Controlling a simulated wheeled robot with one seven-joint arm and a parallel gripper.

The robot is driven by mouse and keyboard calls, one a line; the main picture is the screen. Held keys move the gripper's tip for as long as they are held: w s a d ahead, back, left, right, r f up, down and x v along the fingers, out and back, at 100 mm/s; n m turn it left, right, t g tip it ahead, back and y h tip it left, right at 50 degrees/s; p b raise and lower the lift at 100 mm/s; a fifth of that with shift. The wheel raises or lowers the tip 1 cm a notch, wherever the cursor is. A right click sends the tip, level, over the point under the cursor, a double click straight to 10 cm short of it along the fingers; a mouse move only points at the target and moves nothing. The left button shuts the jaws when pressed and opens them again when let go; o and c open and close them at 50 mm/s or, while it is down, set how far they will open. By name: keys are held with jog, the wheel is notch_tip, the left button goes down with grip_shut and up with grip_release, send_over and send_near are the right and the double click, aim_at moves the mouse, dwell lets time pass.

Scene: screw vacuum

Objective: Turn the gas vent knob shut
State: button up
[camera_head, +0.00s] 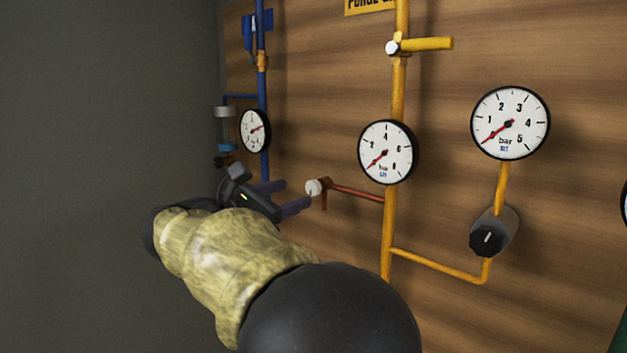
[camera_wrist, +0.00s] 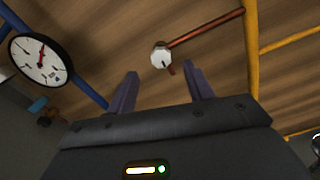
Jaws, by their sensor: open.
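A white faceted knob (camera_head: 313,187) sits at the left end of a thin red pipe (camera_head: 352,193) that branches off the yellow pipe. No label on it is legible, so I cannot confirm that it is the gas vent knob. In the wrist view the white knob (camera_wrist: 160,57) shows above the gap between the two fingertips. My gripper (camera_head: 292,194) is open and empty, with its purple fingers pointing at the panel, just left of the knob. The wrist view shows both fingers (camera_wrist: 157,80) apart, with nothing between them.
A yellow pipe (camera_head: 397,95) carries a gauge (camera_head: 387,152) and a yellow lever valve (camera_head: 428,44). To the right are another gauge (camera_head: 511,123) and a black knob (camera_head: 487,240). A blue pipe (camera_head: 262,85) with a gauge (camera_head: 255,131) stands at the left, close to my gripper.

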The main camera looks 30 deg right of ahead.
aim_at(311, 188)
jog(key=p+x, duration=0.2)
jog(key=x, duration=0.5)
jog(key=shift+d, duration=0.15)
jog(key=c, duration=1)
